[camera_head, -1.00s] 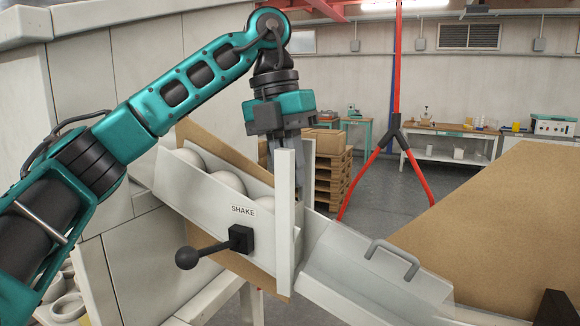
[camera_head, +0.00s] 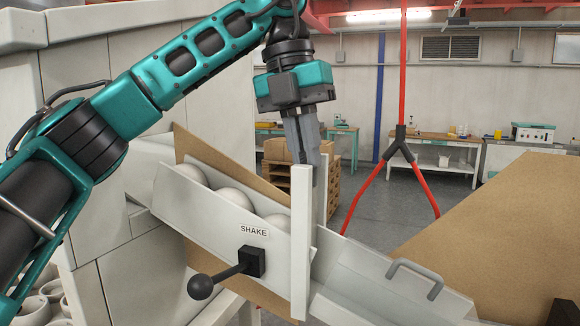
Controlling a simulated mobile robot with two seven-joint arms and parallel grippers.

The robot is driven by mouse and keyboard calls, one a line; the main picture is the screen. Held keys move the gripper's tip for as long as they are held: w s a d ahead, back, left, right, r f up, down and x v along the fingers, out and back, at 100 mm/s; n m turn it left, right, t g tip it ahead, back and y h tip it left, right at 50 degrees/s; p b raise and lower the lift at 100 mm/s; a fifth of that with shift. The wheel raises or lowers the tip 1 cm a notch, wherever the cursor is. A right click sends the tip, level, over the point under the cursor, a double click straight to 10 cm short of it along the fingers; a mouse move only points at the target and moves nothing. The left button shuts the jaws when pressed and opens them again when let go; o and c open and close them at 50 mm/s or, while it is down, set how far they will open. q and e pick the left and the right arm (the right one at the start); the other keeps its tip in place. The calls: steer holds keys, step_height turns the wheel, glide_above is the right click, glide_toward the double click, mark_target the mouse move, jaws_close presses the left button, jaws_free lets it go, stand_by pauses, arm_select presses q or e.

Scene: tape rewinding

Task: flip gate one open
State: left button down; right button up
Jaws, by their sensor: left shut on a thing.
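Gate one's white frame stands across the sloping chute (camera_head: 220,236), with a front post (camera_head: 300,245) and a thinner back post (camera_head: 322,190). My left gripper (camera_head: 308,165) reaches down from above, its grey fingers closed together between the post tops. It is shut on a part of gate one; the held part is mostly hidden by the fingers and front post. Several white balls (camera_head: 235,199) lie in a row in the chute uphill of the posts. My right gripper is not in view.
A SHAKE lever with a black knob (camera_head: 201,286) sticks out from the chute's front. A lower trough with a grey handle (camera_head: 414,273) lies downhill. A brown tabletop (camera_head: 500,230) is at right; red straps (camera_head: 402,80) hang behind.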

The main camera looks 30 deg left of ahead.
arm_select(q)
steer(key=shift+r, duration=2.65)
steer(key=c, duration=1.2)
jaws_free()
steer(key=shift+f, duration=0.1)
steer(key=shift+f, duration=0.1)
